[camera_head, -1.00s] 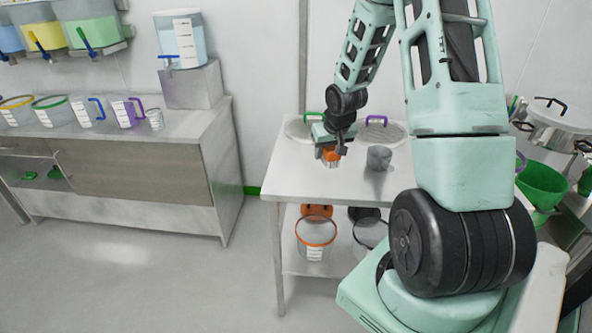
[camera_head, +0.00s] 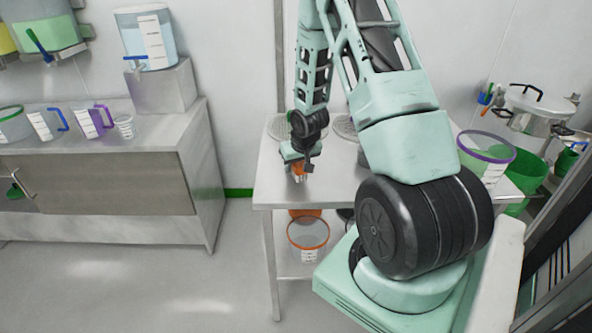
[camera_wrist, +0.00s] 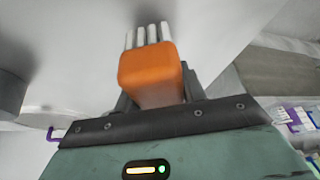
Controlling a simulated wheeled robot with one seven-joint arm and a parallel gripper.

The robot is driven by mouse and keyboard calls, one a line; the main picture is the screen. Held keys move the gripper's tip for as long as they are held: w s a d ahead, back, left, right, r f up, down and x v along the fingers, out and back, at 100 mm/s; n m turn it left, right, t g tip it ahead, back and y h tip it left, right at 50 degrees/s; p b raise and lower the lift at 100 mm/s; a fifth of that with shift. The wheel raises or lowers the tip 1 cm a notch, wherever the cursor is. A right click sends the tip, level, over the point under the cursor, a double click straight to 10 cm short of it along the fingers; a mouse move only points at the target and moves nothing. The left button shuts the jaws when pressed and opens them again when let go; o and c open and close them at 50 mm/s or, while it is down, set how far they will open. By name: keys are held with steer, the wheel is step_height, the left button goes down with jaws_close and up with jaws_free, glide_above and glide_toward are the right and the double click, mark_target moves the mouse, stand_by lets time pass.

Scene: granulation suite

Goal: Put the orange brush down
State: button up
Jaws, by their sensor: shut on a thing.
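My gripper (camera_head: 300,168) is shut on the orange brush (camera_head: 298,173) over the left front part of the white table (camera_head: 272,186). In the wrist view the brush (camera_wrist: 150,75) is an orange block between the fingers, with pale bristles pointing away from the palm. Beyond the bristles is a smooth light surface. Whether the bristles touch the tabletop cannot be told.
Round mesh sieves (camera_head: 344,127) lie at the back of the table. A purple-rimmed clear bucket (camera_head: 486,155) is at the right. Below the table is an orange-rimmed container (camera_head: 308,240). A counter (camera_head: 198,165) with jugs stands left, across clear floor.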

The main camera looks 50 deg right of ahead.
steer(key=shift+f, duration=1.1)
steer(key=shift+f, duration=0.1)
steer(key=o, duration=0.9)
steer(key=shift+o, duration=0.2)
